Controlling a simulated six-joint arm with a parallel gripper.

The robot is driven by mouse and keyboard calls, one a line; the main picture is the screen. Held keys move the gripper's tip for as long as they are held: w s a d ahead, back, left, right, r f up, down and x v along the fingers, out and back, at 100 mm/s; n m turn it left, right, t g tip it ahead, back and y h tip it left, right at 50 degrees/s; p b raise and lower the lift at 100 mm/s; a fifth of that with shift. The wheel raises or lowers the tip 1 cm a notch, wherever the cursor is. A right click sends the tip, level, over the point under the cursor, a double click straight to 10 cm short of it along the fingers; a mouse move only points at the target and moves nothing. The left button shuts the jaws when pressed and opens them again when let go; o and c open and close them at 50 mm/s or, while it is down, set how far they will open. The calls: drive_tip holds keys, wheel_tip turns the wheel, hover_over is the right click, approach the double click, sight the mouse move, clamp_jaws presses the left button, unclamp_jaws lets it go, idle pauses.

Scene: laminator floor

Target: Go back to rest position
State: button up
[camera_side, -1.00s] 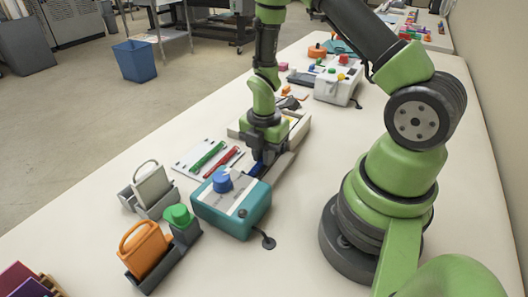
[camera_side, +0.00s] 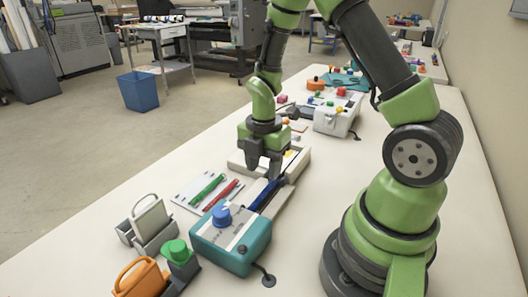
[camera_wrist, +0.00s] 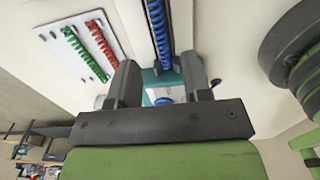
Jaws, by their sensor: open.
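My gripper (camera_side: 263,168) hangs pointing down, open and empty, above the far end of a blue binding comb. In the wrist view its two fingers (camera_wrist: 158,80) stand apart with nothing between them. The blue comb (camera_side: 264,196) lies lengthwise in a pale tray behind the teal machine; it also shows beyond the fingertips in the wrist view (camera_wrist: 159,32). The teal machine (camera_side: 236,257) has a blue knob (camera_side: 221,215) on top. In the wrist view the gripper partly hides the machine.
A white card (camera_side: 184,197) with a green comb (camera_side: 208,188) and a red comb (camera_side: 221,194) lies left of the tray. Grey holders with a pale block (camera_side: 150,217) and an orange block (camera_side: 140,280) stand front left. A white machine (camera_side: 335,118) stands farther back.

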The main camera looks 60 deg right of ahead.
drive_tip(key=s+a+r+m+t, duration=0.2)
drive_tip(key=r+m, duration=0.3)
drive_tip(key=r, duration=0.3)
drive_tip(key=s+a+r+m+t, duration=0.1)
drive_tip(key=a+r+m+t, duration=0.15)
drive_tip(key=r+m, duration=0.45)
drive_tip(key=s+a+r+m+t+y, duration=0.2)
drive_tip(key=s+a+r+m, duration=0.3)
drive_tip(key=m, duration=0.5)
drive_tip(key=s+r, duration=0.2)
drive_tip(key=s, duration=0.1)
drive_tip(key=shift+t, duration=0.35)
